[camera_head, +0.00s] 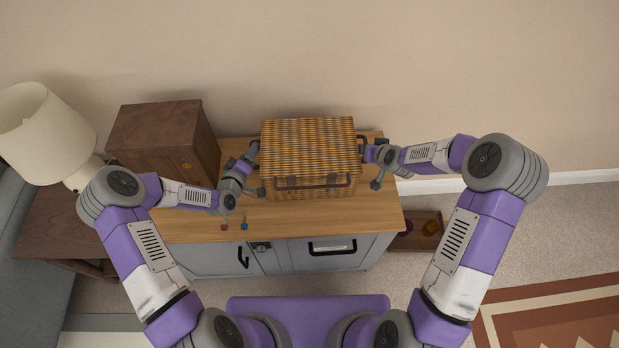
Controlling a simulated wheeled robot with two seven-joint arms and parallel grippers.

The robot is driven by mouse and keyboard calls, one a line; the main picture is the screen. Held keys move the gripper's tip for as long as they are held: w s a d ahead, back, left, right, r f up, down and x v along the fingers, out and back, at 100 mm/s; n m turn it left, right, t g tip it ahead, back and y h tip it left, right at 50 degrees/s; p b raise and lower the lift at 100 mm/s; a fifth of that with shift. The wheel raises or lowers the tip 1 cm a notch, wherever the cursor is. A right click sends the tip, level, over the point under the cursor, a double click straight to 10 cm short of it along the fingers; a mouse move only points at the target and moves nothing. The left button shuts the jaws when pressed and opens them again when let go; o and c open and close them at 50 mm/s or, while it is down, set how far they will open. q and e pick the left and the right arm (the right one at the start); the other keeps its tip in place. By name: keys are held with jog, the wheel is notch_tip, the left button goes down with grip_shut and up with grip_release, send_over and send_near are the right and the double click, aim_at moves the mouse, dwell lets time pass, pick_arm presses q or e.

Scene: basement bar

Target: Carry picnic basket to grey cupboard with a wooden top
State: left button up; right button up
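The woven picnic basket (309,150) stands upright on, or just above, the wooden top of the grey cupboard (370,217); I cannot tell if it touches. Its dark handle faces me. My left gripper (256,170) is at the basket's left side, with its fingers close to or against the wicker. My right gripper (367,165) is at the basket's right side, its fingertips partly hidden by the basket and the wrist. Whether either gripper is closed on the basket does not show clearly. The cupboard's grey front has dark handles.
A dark wooden box (165,138) stands left of the basket. A lamp (45,135) is on a brown side table (60,228). A wooden tray (418,243) lies right of the cupboard.

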pick_arm(q)
jog(key=shift+s, duration=0.1)
pick_arm(e)
jog(key=shift+s+r, duration=0.1)
pick_arm(q)
jog(key=v, duration=1.2)
pick_arm(e)
jog(key=v, duration=1.1)
jog(key=shift+s+r, duration=0.25)
jog(key=shift+s, duration=0.05)
jog(key=shift+d, duration=0.1)
